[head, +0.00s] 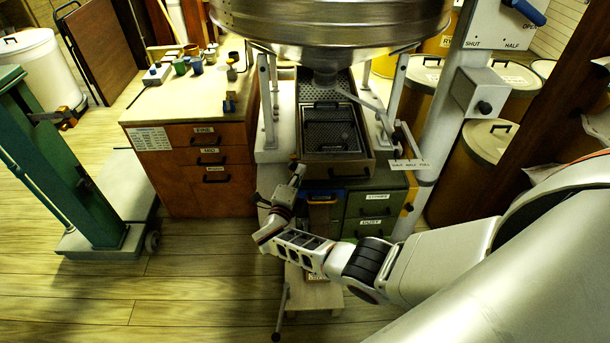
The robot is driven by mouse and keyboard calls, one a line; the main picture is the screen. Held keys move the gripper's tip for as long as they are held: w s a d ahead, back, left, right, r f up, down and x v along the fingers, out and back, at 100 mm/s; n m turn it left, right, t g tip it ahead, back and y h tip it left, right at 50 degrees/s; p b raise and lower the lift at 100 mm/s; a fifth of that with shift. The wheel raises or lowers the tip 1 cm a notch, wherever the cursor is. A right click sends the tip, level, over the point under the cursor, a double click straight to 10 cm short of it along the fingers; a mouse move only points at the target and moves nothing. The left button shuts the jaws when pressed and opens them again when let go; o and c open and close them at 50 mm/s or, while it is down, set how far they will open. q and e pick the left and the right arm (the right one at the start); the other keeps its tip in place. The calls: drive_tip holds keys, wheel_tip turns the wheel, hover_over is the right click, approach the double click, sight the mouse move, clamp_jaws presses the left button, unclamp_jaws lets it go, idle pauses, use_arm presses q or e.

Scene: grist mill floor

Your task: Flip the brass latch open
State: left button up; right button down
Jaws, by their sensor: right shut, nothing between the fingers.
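I cannot clearly make out the brass latch. A small yellow-orange piece (408,207) shows at the right edge of the green drawer unit (372,204), but it is too small to identify. My right gripper (298,170) is shut and empty. It points up at the front left corner of the framed sieve tray (337,157) under the steel hopper (330,22). Whether it touches the tray is unclear. My right arm comes in from the lower right and covers part of the drawers and a low wooden stool (337,302). My left gripper is not in view.
A wooden drawer cabinet (202,187) with small items on top stands left. A green platform scale (70,185) stands further left. A lever board (495,30) marked shut, half and open is at upper right, near lidded bins (488,142). The front left floor is clear.

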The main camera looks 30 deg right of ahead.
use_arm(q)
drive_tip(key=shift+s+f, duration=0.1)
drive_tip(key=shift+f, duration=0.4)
use_arm(e)
drive_tip(key=shift+w+a+r+n, duration=0.1)
drive_tip(key=shift+w+a+n, duration=0.1)
drive_tip(key=shift+a+n, duration=0.4)
use_arm(q)
drive_tip(key=shift+b, duration=0.3)
